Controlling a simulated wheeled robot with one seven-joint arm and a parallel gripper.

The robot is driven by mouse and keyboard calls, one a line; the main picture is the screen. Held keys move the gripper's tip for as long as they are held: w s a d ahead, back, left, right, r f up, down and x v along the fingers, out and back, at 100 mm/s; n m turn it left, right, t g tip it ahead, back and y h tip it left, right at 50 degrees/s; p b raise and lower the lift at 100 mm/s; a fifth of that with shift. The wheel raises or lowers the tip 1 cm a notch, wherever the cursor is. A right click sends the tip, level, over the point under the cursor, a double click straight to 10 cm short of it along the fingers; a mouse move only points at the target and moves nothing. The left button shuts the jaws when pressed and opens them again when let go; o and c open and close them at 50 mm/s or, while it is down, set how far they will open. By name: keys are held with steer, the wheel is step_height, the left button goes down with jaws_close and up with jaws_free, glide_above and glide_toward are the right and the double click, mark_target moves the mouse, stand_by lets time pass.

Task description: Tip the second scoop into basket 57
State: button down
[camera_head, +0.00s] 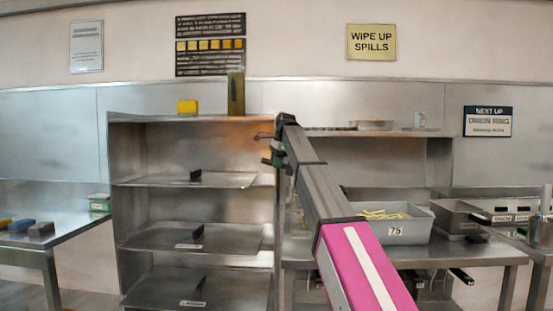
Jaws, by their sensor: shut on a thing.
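My arm reaches up and away across the middle of the head view. My gripper (268,148) is at its far end, in front of the right edge of the shelf rack, small and partly hidden by the arm. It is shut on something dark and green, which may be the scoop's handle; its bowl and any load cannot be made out. A grey tub marked 75 (408,230) holds pale yellow fries (384,214) and stands on the steel table right of the arm. No label reading 57 is legible, so I cannot pick out basket 57.
A steel shelf rack (113,200) stands left of my arm, with small dark label blocks on its shelves. Another grey tub (452,219) and labelled containers (502,218) stand at right. Dark handles (461,276) show below the table. A left table (70,237) holds coloured blocks.

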steer(key=f, duration=0.1)
steer(key=a+h, duration=0.1)
steer(key=f+t+h, duration=0.1)
steer(key=shift+s+a+f, duration=0.3)
steer(key=shift+v, duration=1.05)
steer(key=shift+w, duration=0.15)
steer(key=shift+a, duration=0.1)
